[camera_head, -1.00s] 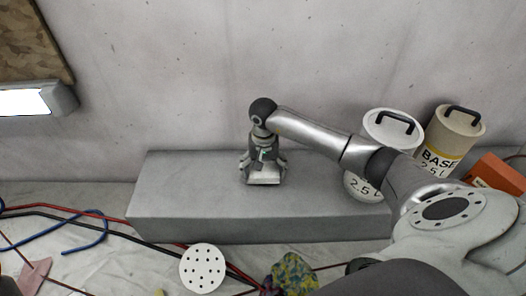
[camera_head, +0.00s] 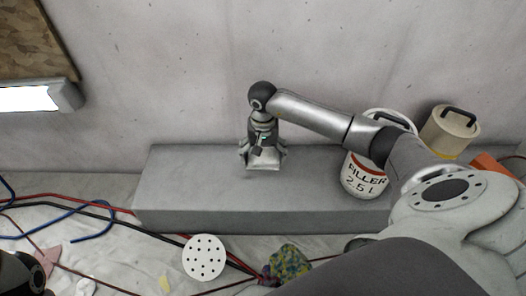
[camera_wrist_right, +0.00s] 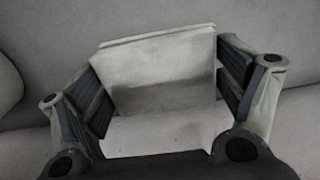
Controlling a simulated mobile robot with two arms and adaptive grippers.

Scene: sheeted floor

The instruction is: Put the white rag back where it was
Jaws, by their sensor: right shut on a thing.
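The white rag (camera_wrist_right: 160,75) looks like a pale, flat folded piece between the fingers of my right gripper (camera_wrist_right: 165,85) in the wrist view. My right gripper (camera_head: 263,158) is shut on it, and the pale lower end shows over the grey ledge (camera_head: 180,190) in the head view. The fingers grip it from both sides. I cannot tell whether the rag touches the ledge top. My left gripper is not in view; only a dark part of what looks like my left arm shows at the lower left edge.
A filler can (camera_head: 362,180) stands on the ledge under my right forearm, with a beige can (camera_head: 450,132) further right. The ledge is clear left of the gripper. A white perforated disc (camera_head: 204,258), a patterned cloth (camera_head: 290,262) and cables (camera_head: 95,203) lie on the sheeted floor.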

